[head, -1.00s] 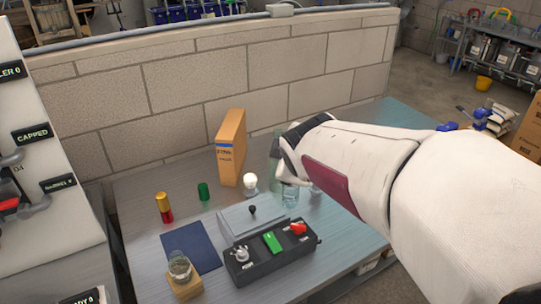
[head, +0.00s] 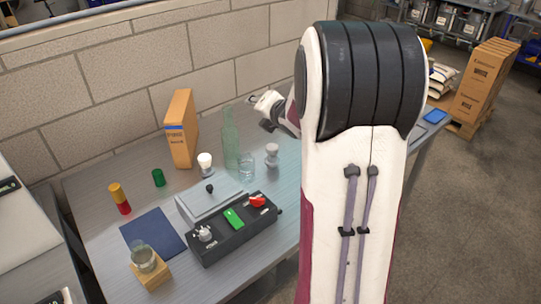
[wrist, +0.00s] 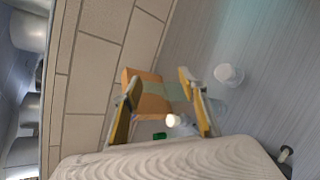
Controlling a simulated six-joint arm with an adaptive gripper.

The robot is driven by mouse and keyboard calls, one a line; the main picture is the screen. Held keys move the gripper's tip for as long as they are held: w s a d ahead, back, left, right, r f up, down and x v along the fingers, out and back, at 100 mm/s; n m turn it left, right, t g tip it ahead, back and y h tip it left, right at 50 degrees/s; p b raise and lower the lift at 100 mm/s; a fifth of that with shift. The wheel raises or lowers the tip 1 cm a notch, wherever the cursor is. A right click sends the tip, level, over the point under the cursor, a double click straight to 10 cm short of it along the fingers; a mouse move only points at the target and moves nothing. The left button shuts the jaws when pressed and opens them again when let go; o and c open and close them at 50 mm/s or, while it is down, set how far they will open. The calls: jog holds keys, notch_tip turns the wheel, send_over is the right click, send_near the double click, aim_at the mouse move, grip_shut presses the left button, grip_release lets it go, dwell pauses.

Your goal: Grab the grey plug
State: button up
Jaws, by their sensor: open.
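The grey plug (head: 271,155) stands on the table, right of the green bottle (head: 231,138) and near a clear glass (head: 246,168). In the wrist view the plug (wrist: 228,75) is right of my fingers, outside the gap between them. My gripper (head: 262,110) is open and empty, above the table beyond the plug and right of the bottle. Both spread fingers show in the wrist view (wrist: 158,84). A similar plug with a white top (head: 205,163) stands left of the bottle. My arm hides the table's right part in the head view.
An orange-brown box (head: 181,128) stands behind the white-topped plug. A block wall (head: 130,95) bounds the back.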

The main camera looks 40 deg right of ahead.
aim_at(276, 156)
jog(key=d+f+n+y, duration=0.1)
jog(key=d+f+n, duration=0.1)
jog(key=f, duration=0.1)
jog(key=d+f+n+t, duration=0.1)
jog(key=d+f+n, duration=0.1)
jog(key=f+n, duration=0.1)
jog(key=d+f+n+y, duration=0.1)
jog(key=d+f+n, duration=0.1)
jog(key=f, duration=0.1)
jog(key=shift+w+n+t+y, duration=0.25)
jog(key=shift+n+t+y, duration=0.05)
jog(key=shift+n+t, duration=0.1)
jog(key=s+f+n+y, duration=0.1)
jog(key=f+n, duration=0.1)
jog(key=f, duration=0.1)
jog(key=s+d+f+n+t+y, duration=0.1)
jog(key=s+f+n, duration=0.1)
jog(key=f+n, duration=0.1)
jog(key=s+f+n+t+y, duration=0.1)
jog(key=s+f+n+y, duration=0.1)
jog(key=f, duration=0.2)
jog(key=shift+s+d, duration=0.2)
jog(key=shift+d, duration=0.15)
jog(key=shift+s+f+n+t+y, duration=0.3)
jog(key=shift+f+t, duration=0.15)
jog(key=shift+f, duration=0.1)
jog(key=shift+s+f+n+t+y, duration=0.2)
jog(key=shift+f+n+t, duration=0.1)
jog(key=shift+f+t, duration=0.2)
jog(key=shift+x, duration=1.35)
